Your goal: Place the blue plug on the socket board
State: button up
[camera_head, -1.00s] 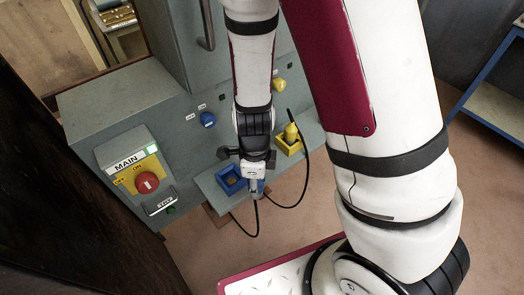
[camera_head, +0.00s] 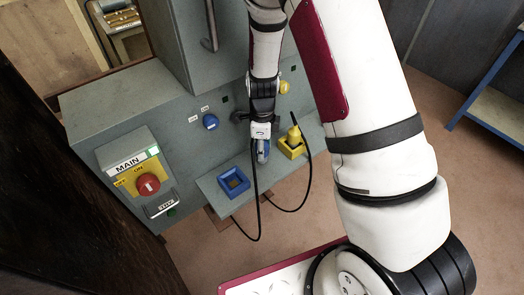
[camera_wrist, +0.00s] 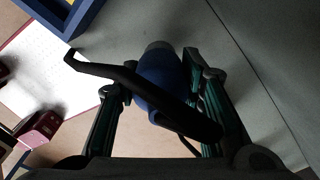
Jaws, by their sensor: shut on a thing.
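The blue plug (camera_head: 263,153) is held in my gripper (camera_head: 262,143), in front of the grey socket board (camera_head: 185,150). In the wrist view the blue plug (camera_wrist: 158,78) sits between the two fingers, its grey end pointing up the picture, with a black cable across it. The blue socket (camera_head: 210,121) is on the board's front, left of my gripper and apart from the plug. The blue holder (camera_head: 222,181) on the ledge is empty.
A yellow plug (camera_head: 294,133) stands in a yellow holder (camera_head: 291,152) right of my gripper, with a black cable looping down. A yellow socket (camera_head: 284,87) is higher on the board. A MAIN switch with a red knob (camera_head: 147,184) is at left.

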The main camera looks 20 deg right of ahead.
jog(key=shift+f, duration=0.85)
jog(key=shift+f, duration=0.1)
jog(key=o, duration=1.3)
notch_tip(320, 180, up, 8)
jog(key=shift+f, duration=0.1)
